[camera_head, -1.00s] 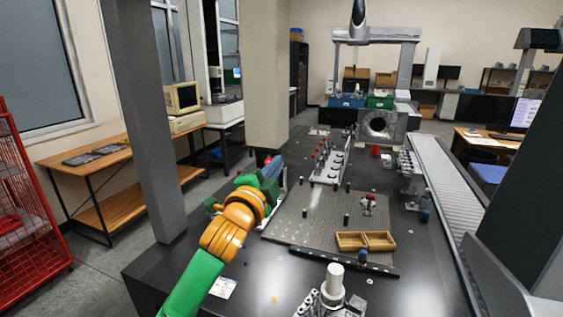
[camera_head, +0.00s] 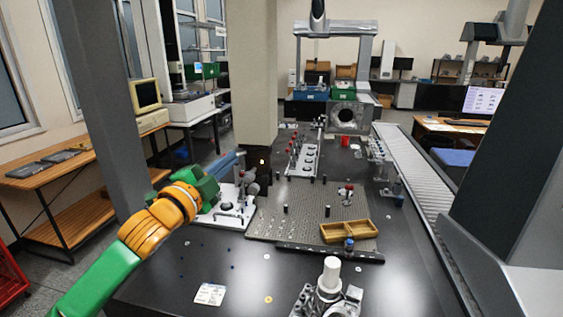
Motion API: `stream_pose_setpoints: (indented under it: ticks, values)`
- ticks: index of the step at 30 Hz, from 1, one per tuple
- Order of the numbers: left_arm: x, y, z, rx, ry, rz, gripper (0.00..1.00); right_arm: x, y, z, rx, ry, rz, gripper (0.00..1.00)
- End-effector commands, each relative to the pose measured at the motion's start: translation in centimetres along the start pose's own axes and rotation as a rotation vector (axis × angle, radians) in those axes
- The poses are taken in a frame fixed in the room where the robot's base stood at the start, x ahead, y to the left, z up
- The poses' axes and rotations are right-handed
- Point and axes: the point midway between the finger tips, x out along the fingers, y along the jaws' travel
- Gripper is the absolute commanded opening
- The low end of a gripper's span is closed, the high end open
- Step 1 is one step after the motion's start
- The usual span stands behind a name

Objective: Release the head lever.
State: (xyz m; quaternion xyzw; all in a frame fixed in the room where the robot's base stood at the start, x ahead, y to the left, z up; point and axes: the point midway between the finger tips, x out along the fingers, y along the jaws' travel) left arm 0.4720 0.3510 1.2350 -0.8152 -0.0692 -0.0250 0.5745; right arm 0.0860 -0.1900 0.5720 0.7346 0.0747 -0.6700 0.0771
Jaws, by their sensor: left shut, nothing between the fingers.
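My left gripper (camera_head: 232,160) reaches in from the left, past the orange and green arm links. Its blue fingers are shut and empty, pointing toward the back right. A white-based fixture (camera_head: 232,214) stands on the black table beside and below it, with an upright grey post and dark rounded parts (camera_head: 252,188) near the fingertips. Which of these parts is the head lever I cannot tell at this size. The fingers overlap the post's top in the picture; whether they touch it is unclear. My right gripper is not in view.
A perforated plate (camera_head: 285,228) carries small pegs and a wooden tray (camera_head: 333,233). A red-knobbed rack (camera_head: 305,160) stands behind it, and a white cylinder device (camera_head: 330,275) in front. A thick pillar (camera_head: 252,70) rises behind the gripper. The front left table is mostly clear.

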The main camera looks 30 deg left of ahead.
Motion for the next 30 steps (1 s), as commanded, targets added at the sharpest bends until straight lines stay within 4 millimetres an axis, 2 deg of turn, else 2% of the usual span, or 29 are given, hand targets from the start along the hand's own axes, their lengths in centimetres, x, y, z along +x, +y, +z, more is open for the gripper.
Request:
stream_pose_setpoints:
  ticks: [12, 30]
  values:
    - [0.16, -0.22, 0.81, 0.0, -0.007, 0.001, 0.0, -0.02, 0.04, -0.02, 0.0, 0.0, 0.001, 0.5]
    - [0.18, -0.18, 0.97, 0.0, -0.011, 0.001, 0.0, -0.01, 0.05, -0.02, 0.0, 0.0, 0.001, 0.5]
